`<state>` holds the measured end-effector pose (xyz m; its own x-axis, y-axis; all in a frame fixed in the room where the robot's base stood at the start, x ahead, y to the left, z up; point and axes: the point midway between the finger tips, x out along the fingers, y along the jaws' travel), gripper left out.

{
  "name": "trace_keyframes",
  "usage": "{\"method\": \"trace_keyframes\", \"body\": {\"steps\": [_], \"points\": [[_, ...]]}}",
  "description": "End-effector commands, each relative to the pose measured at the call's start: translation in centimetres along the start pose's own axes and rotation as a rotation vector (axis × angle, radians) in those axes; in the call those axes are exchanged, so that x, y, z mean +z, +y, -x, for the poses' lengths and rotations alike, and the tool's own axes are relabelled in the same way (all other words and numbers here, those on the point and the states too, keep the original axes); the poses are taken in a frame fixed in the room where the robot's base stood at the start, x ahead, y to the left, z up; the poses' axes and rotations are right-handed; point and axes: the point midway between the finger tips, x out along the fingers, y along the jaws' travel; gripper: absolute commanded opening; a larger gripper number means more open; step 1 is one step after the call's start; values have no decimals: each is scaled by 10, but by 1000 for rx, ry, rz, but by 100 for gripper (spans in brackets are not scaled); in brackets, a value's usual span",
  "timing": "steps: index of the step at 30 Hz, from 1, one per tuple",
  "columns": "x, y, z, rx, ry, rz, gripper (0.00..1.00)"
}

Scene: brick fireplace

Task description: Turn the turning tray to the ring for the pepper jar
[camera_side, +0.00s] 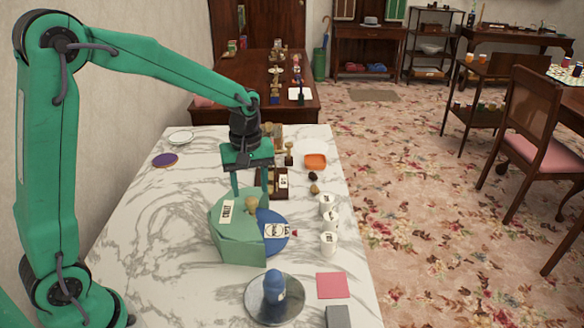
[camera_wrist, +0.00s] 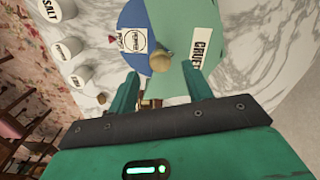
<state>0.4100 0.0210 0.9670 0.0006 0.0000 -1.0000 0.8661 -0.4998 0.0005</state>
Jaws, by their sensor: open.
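The turning tray has a blue disc (camera_side: 273,243) partly under a green cover (camera_side: 228,240) labelled CRUET. My gripper (camera_side: 250,192) is open and empty, pointing down just over the tray. In the wrist view my fingers (camera_wrist: 162,82) are spread, with the knob just beyond and between their tips. I cannot tell whether they touch it. White labelled jars (camera_side: 327,202) stand right of the tray.
A small red pointer (camera_side: 294,233) sits at the tray's right edge. A blue knobbed object on a grey disc (camera_side: 258,307) and a pink square (camera_side: 332,285) lie in front. An orange dish (camera_side: 315,161) stands behind. The marble at left is mostly clear.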

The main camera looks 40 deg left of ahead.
Motion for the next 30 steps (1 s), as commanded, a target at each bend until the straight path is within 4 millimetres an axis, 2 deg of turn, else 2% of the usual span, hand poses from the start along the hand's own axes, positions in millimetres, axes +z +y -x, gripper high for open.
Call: {"method": "trace_keyframes", "body": {"steps": [6, 12, 30], "points": [[0, 1, 29, 3, 2, 0, 50], [0, 0, 45, 2, 1, 0, 50], [4, -5, 54, 15, 10, -35, 50]]}}
